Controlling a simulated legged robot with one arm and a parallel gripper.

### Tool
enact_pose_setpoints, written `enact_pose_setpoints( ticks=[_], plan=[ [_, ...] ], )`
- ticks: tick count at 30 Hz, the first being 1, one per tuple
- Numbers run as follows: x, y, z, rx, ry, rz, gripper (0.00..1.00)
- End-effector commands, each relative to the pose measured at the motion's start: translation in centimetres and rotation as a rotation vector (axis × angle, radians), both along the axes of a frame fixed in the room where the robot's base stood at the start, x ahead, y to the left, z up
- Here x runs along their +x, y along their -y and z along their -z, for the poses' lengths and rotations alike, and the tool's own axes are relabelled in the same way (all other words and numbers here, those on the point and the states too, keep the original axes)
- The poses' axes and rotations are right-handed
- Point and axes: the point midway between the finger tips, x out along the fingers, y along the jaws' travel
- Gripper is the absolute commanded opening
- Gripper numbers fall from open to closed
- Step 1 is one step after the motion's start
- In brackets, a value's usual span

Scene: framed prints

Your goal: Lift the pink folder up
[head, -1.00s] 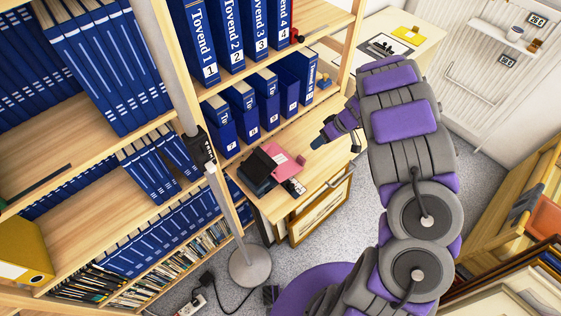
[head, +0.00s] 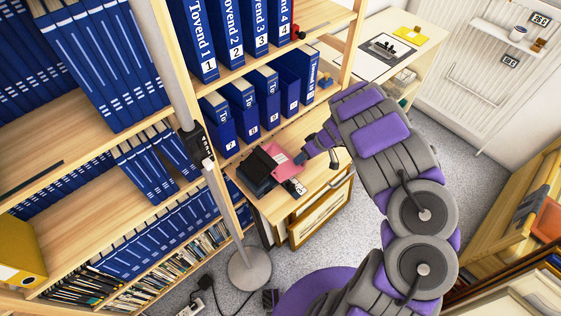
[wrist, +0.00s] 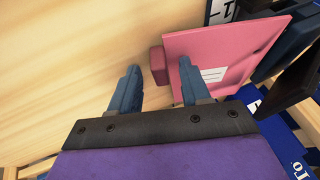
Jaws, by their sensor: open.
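The pink folder (head: 282,158) lies on the wooden desk surface beside a stack of dark items, below the row of blue binders. In the wrist view the pink folder (wrist: 222,52) shows at the upper right, with a white label and a darker pink block at its left edge. My gripper (head: 304,158) is just right of the folder in the head view. In the wrist view my gripper (wrist: 158,78) is open, its two blue fingers apart. The right finger overlaps the folder's near left corner in the picture; I cannot tell if they touch.
A dark stack (head: 257,172) stands directly left of the folder. A small dark-and-white item (head: 294,188) lies in front of it. Blue binders (head: 268,95) stand behind on the shelf. A lamp pole (head: 226,205) rises at the left. Bare wood (wrist: 60,70) fills the wrist view's left.

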Motion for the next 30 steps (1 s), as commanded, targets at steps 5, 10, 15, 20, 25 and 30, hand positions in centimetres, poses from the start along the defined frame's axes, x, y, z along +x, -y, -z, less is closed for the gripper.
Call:
enact_pose_setpoints(
  ticks=[5, 10, 15, 20, 25, 30],
  plan=[
    [0.01, 0.03, -0.04, -0.001, 0.0, 0.0, 0.47],
    [0.0, 0.03, -0.04, -0.001, 0.0, 0.0, 0.32],
    [-0.01, 0.03, -0.04, -0.001, 0.0, 0.0, 0.15],
    [0.0, 0.03, -0.04, -0.001, 0.0, 0.0, 0.0],
    [0.0, 0.04, -0.04, -0.001, 0.0, 0.0, 0.0],
    [-0.01, 0.03, -0.04, -0.001, 0.0, 0.0, 0.0]
  ],
)
